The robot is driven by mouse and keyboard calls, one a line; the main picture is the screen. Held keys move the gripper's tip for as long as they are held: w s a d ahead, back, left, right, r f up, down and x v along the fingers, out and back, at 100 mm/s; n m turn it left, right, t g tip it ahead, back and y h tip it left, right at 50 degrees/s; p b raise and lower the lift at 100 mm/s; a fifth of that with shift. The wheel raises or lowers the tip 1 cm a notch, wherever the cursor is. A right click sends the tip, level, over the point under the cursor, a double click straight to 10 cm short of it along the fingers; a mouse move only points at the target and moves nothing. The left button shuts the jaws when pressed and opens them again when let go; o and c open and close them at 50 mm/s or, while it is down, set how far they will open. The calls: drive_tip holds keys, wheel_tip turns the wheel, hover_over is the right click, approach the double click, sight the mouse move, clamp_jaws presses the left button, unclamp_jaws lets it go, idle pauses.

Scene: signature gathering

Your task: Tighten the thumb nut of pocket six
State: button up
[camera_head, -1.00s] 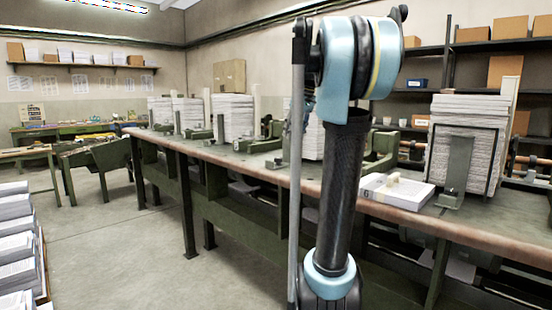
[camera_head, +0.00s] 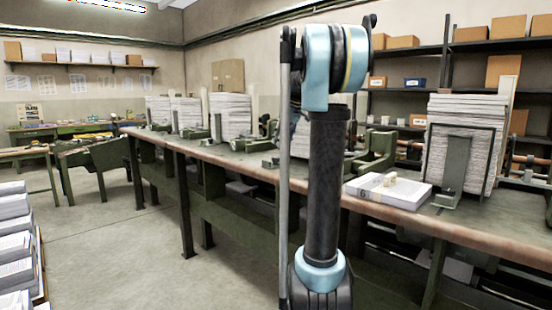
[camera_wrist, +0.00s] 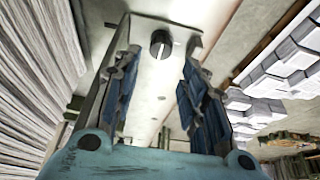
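A low white stack or box marked 6 (camera_head: 405,193) lies on the bench, right of my arm in the head view, with small pale pieces on top. In the wrist view, a black round knob (camera_wrist: 160,44) with a white mark sits on a pale plate (camera_wrist: 180,12). I cannot tell for sure whether it is the thumb nut of pocket six. My gripper (camera_wrist: 158,75) is open, with blue-padded fingers either side of the knob in the picture. Nothing is between the pads, and the knob appears beyond the fingertips. The gripper cannot be made out in the head view.
The long green bench (camera_head: 240,164) carries several paper stacks and green metal fixtures. A tall stack (camera_head: 466,140) stands behind an upright metal plate (camera_head: 453,165). In the wrist view, paper layers (camera_wrist: 35,80) are close on the left. Floor (camera_head: 110,245) is clear left of the bench.

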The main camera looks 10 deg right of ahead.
sight(276, 158)
drive_tip(key=x, duration=0.8)
drive_tip(key=shift+f, duration=0.15)
drive_tip(key=c, duration=0.8)
